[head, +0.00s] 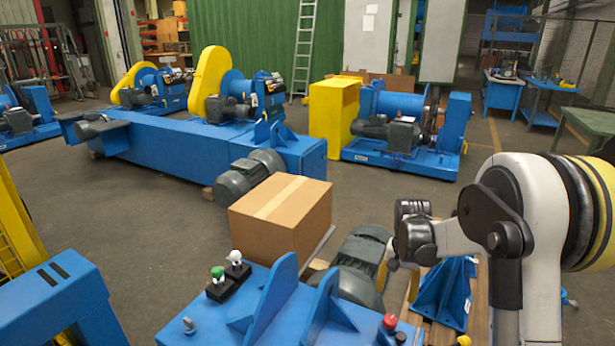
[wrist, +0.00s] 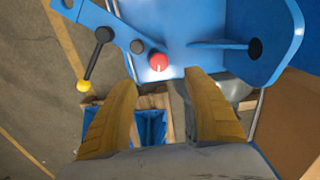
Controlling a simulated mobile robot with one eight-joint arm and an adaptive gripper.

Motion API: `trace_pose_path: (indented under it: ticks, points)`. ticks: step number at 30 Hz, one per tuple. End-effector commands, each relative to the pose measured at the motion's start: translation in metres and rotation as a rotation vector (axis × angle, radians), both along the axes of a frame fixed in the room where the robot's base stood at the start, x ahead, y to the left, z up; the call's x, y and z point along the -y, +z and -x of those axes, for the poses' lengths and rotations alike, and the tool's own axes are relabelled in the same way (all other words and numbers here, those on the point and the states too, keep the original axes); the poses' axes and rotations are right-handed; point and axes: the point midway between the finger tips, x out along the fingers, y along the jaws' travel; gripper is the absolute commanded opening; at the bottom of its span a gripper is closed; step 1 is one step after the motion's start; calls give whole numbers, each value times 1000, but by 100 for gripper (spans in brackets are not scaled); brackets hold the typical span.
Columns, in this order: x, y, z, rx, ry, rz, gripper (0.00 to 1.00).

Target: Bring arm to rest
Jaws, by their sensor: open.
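My gripper (wrist: 160,76) is open and empty, with its two yellow fingers spread apart in the wrist view. A red knob (wrist: 158,61) on the blue machine frame (wrist: 205,20) shows just beyond the gap between the fingertips; whether they touch anything there I cannot tell. In the head view my arm comes in from the right and bends down over the blue frame (head: 255,285).
A cardboard box (head: 282,218) stands behind the frame, left of my wrist. Levers with a green knob (head: 217,272) and a white knob (head: 234,256) rise from the frame. A yellow-tipped black lever (wrist: 95,60) is left of my fingers. Open floor (head: 410,195) lies beyond.

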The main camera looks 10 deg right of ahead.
Motion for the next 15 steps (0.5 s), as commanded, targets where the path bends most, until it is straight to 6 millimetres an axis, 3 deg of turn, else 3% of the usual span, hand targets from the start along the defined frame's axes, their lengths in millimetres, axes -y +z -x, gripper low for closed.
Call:
trace_pose_path:
  ticks: [5, 9, 15]
  points:
    - [-23, 59, 26, 83, 81, 19, 60]
    - [-44, 106, 58, 170, 166, 40, 60]
    - [-72, 152, 113, 295, 283, 76, 60]
